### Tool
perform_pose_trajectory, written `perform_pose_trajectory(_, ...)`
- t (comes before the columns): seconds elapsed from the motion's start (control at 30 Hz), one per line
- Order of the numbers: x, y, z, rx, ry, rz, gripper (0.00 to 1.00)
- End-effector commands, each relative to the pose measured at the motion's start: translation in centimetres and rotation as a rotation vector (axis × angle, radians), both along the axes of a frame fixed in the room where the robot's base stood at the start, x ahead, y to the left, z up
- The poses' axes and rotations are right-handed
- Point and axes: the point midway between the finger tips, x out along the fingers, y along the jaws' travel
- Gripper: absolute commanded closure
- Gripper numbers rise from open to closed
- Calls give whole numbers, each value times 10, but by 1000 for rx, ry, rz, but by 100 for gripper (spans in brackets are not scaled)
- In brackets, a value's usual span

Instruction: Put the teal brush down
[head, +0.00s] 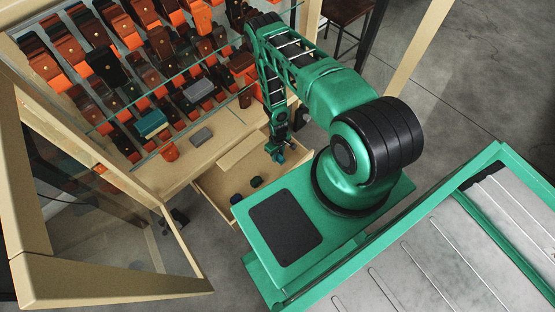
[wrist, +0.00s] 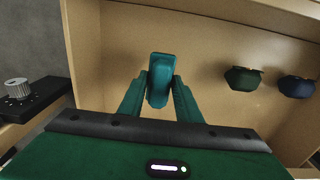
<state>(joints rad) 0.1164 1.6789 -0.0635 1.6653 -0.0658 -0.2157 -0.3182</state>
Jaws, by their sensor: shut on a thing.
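The teal brush (wrist: 159,78) is held upright between the two fingers of my gripper (wrist: 160,92) in the wrist view. My gripper is shut on it. In the head view my gripper (head: 275,150) reaches down over an open wooden drawer (head: 213,186), and the brush is barely visible there at its tip. The drawer's light brown floor (wrist: 200,55) lies beyond the brush in the wrist view. I cannot tell whether the brush touches the floor.
A dark green object (wrist: 242,79) and a dark blue object (wrist: 296,87) lie in the drawer, right of the brush. Shelves with orange and brown pieces (head: 110,68) stand above the drawer. A glass door (head: 100,235) hangs open at left. Drawer floor around the brush is bare.

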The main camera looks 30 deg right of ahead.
Motion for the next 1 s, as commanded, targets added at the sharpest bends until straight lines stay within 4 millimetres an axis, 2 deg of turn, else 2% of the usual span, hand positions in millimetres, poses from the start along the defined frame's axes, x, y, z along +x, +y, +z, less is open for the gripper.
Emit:
perform_pose_trajectory(0.2,-2,0,-29,0,2,-1,87)
perform_pose_trajectory(0.3,-1,0,-37,0,1,-1,87)
perform_pose_trajectory(0.67,-1,0,-40,0,1,-1,87)
perform_pose_trajectory(0.7,-1,0,-40,0,1,-1,67)
perform_pose_trajectory(0.77,-1,0,-40,0,1,-1,52)
perform_pose_trajectory(1.0,-1,0,-40,0,1,-1,51)
